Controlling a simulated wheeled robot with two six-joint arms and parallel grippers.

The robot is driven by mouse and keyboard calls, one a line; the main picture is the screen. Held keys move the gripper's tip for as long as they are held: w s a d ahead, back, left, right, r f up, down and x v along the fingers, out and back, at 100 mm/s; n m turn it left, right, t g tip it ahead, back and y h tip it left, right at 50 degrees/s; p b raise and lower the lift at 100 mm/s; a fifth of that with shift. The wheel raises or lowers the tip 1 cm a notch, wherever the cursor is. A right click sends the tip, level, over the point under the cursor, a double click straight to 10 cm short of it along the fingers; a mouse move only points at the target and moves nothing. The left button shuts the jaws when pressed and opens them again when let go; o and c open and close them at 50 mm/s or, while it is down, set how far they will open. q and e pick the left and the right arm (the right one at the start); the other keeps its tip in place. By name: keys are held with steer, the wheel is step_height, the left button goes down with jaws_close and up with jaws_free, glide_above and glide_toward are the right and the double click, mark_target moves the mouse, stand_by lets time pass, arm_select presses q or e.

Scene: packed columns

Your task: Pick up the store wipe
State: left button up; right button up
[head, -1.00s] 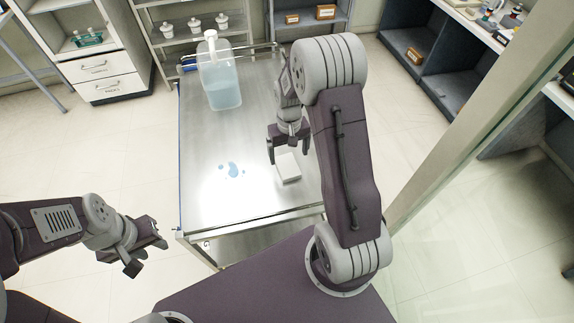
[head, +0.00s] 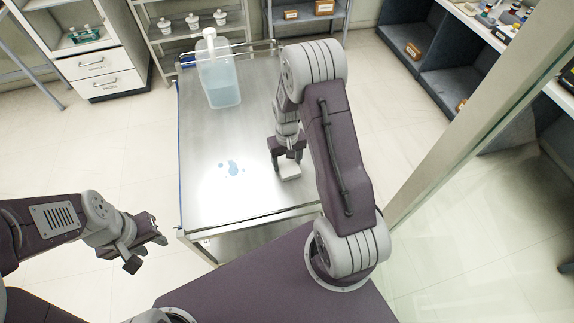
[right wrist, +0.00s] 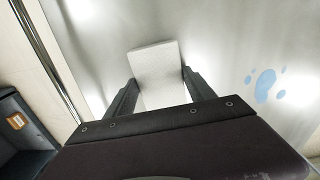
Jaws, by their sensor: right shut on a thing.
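The wipe is a small white block (head: 290,172) on the steel cart top, right of a blue spill. In the right wrist view the white wipe (right wrist: 158,72) lies between the two dark fingers. My right gripper (head: 287,165) is down at the wipe and shut on it; the wipe looks to be at the cart surface, and I cannot tell whether it is lifted. My left gripper (head: 150,246) is off the cart to the left, empty, with its fingers apart.
The steel cart (head: 205,190) holds a clear jug (head: 218,80) with blue liquid at the back and a blue spill (head: 232,168) near the front. A glass panel with a metal post (head: 440,130) stands to the right. Shelves and drawers line the back.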

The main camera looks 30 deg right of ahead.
mark_target(286, 163)
steer(key=shift+w+r, duration=0.1)
steer(key=shift+r, duration=0.5)
step_height(286, 163, up, 3)
steer(key=shift+a+r+b, duration=0.1)
steer(key=shift+b, duration=0.35)
steer(key=s+a+r, duration=0.1)
steer(key=a+r, duration=0.2)
steer(key=a, duration=0.2)
steer(key=s+a+r+b, duration=0.1)
steer(key=a+r, duration=0.2)
steer(key=a, duration=0.3)
steer(key=shift+s+r, duration=0.35)
steer(key=shift+s, duration=0.05)
